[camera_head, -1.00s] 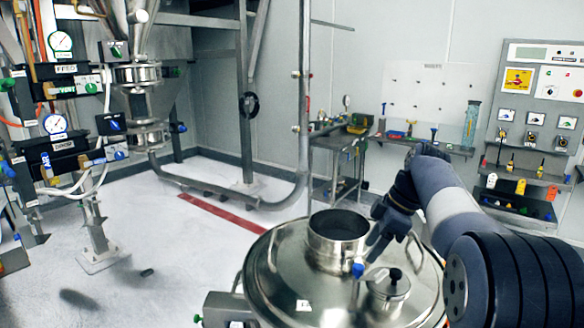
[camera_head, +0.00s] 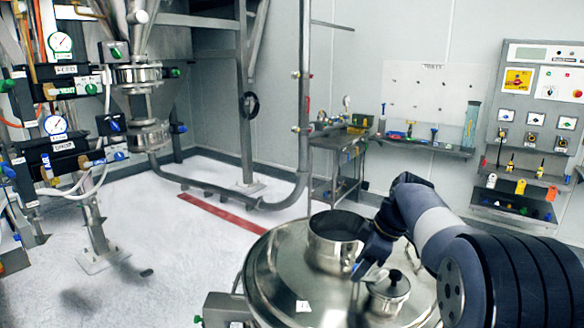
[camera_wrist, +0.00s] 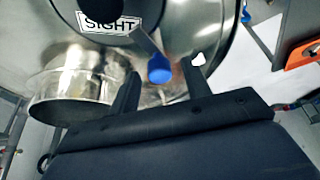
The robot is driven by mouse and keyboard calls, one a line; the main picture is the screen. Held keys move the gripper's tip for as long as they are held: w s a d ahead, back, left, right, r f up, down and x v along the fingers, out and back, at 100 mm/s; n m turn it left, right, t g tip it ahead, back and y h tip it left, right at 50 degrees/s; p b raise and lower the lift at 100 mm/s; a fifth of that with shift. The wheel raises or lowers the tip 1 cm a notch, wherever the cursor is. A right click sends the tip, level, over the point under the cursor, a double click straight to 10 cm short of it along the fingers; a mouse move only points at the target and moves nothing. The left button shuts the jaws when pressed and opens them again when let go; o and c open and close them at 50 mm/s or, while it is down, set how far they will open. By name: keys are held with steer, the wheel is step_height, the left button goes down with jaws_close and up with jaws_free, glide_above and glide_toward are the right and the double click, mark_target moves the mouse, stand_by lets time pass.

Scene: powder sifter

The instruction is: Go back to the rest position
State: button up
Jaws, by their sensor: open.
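My gripper (camera_head: 364,264) is over the round steel lid (camera_head: 280,275), between the open neck and the small knobbed cap. In the wrist view my gripper (camera_wrist: 163,80) has its two dark fingers apart. A lever with a blue end (camera_wrist: 159,70) shows between the fingertips in that view; I cannot tell whether the fingers touch it. In the head view my gripper mostly hides this lever. The steel neck (camera_head: 335,236) stands left of my gripper, and the knobbed cap (camera_head: 390,286) is just right of and below it.
A steel side table (camera_head: 337,140) and a wall shelf (camera_head: 425,147) with tools stand behind the vessel. A control panel (camera_head: 545,85) is on the right wall. Valves and gauges (camera_head: 60,125) fill the left side. The floor (camera_head: 170,235) at left is mostly clear.

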steer(key=m+t, duration=0.1)
steer(key=m, duration=0.3)
steer(key=shift+s+a+h, duration=0.1)
steer(key=shift+s+h, duration=0.05)
steer(key=shift+h, duration=0.25)
steer(key=m, duration=0.2)
steer(key=m+t+h, duration=0.1)
steer(key=m, duration=0.1)
steer(key=shift+a+m+t+b, duration=0.1)
steer(key=shift+m+t+b, duration=0.2)
steer(key=shift+m+b, duration=0.1)
steer(key=m+h, duration=0.1)
steer(key=m, duration=0.2)
steer(key=m+h, duration=0.2)
steer(key=m, duration=0.2)
steer(key=shift+a+b, duration=0.2)
steer(key=shift+b, duration=0.15)
steer(key=shift+r+m+h, duration=0.1)
steer(key=shift+m+h, duration=0.2)
steer(key=shift+m, duration=0.1)
steer(key=shift+v, duration=1.05)
steer(key=shift+s, duration=0.15)
